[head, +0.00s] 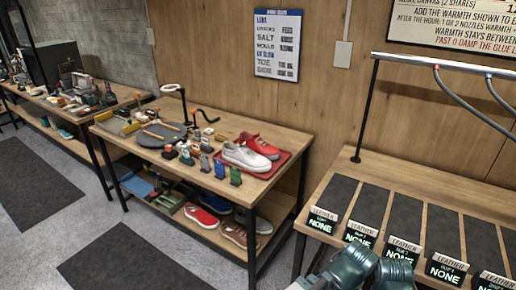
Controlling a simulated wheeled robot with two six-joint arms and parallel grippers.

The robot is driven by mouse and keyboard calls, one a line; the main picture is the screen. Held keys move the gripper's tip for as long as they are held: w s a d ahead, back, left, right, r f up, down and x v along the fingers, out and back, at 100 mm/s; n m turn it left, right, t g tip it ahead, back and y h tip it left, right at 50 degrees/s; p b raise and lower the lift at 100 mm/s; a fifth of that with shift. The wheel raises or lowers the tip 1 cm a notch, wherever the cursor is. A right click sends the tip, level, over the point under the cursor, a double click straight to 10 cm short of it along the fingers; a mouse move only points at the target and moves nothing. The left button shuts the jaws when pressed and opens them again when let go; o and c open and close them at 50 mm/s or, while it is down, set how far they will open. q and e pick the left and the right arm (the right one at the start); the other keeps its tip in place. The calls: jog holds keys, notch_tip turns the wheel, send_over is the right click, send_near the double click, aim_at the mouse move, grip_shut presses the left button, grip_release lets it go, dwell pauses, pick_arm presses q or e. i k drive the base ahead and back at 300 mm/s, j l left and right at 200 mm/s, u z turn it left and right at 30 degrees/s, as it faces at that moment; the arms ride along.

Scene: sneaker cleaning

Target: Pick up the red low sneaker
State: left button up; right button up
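A red low sneaker (259,146) with a white sole sits on top of the middle wooden table. It is beside and behind a pale grey sneaker (245,157), on a red tray (283,161). Another red sneaker (202,217) with a white sole is on the lower shelf of the same table. Teal metallic links of my arm show at the bottom edge, right of the middle. No gripper fingers can be made out, and both grippers are out of view.
The middle table (287,136) also holds bottles, brushes and a dark round mat. Brown and grey shoes share its lower shelf. At right, a bench (393,173) has dark pads with "LEATHER" and "NONE" labels under a metal rail (440,65). Grey floor (195,262) is open in front.

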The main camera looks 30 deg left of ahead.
aim_at(257, 145)
jog(key=i+j+z, duration=0.1)
jog(key=j+z, duration=0.15)
jog(key=j, duration=0.6)
jog(key=j+z, duration=0.3)
jog(key=j, duration=0.55)
jog(key=j+z, duration=0.25)
jog(key=j, duration=0.65)
jog(key=k+j+z, duration=0.25)
jog(key=j, duration=0.6)
jog(key=i, duration=0.1)
